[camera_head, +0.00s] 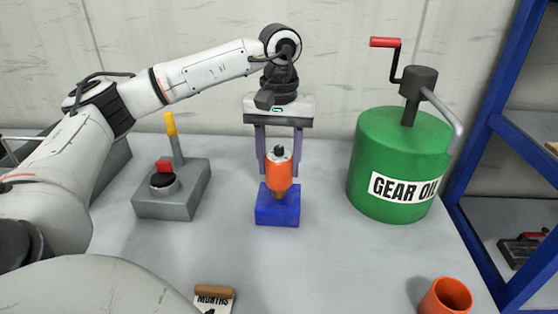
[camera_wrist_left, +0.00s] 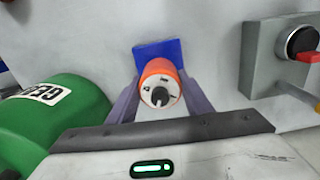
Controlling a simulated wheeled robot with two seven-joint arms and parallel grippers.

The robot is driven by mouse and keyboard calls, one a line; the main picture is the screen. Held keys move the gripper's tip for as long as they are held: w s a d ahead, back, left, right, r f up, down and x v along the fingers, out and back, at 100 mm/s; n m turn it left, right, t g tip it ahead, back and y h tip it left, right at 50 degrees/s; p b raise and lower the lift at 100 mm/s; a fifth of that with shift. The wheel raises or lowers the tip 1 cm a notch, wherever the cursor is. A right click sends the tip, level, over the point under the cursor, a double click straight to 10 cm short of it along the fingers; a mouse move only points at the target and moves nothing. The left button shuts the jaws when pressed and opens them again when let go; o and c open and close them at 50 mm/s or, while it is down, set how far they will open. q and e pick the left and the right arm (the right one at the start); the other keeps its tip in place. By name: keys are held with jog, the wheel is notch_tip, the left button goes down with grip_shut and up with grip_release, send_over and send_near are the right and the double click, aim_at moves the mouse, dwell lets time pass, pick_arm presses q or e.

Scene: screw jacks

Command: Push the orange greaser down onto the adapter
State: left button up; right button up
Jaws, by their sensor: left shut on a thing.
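The orange greaser (camera_head: 279,175) stands upright, with a pale top and a dark knob. My left gripper (camera_head: 279,165) points down from above, its two purple fingers on either side of the greaser and shut on it. A small brass-coloured piece (camera_head: 279,195), perhaps the adapter, shows just under the greaser, above the blue block (camera_head: 278,212). I cannot tell whether the greaser is fully seated on it. In the left wrist view the greaser (camera_wrist_left: 160,83) sits between the fingers, with the blue block (camera_wrist_left: 158,52) behind it. My right gripper is not in view.
A green gear oil drum (camera_head: 385,155) with a crank stands to the right. A grey box with a red switch (camera_head: 168,185) stands to the left. An orange cup (camera_head: 446,297) and a tag (camera_head: 214,297) are at the front. A blue rack (camera_head: 500,150) borders the right side.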

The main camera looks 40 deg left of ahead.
pick_arm(q)
jog(key=shift+f, duration=0.25)
jog(key=o, duration=1.3)
notch_tip(320, 180, up, 9)
jog(key=shift+r+p, duration=0.15)
jog(key=shift+p, duration=0.25)
jog(key=shift+r, duration=0.6)
jog(key=shift+f, duration=0.1)
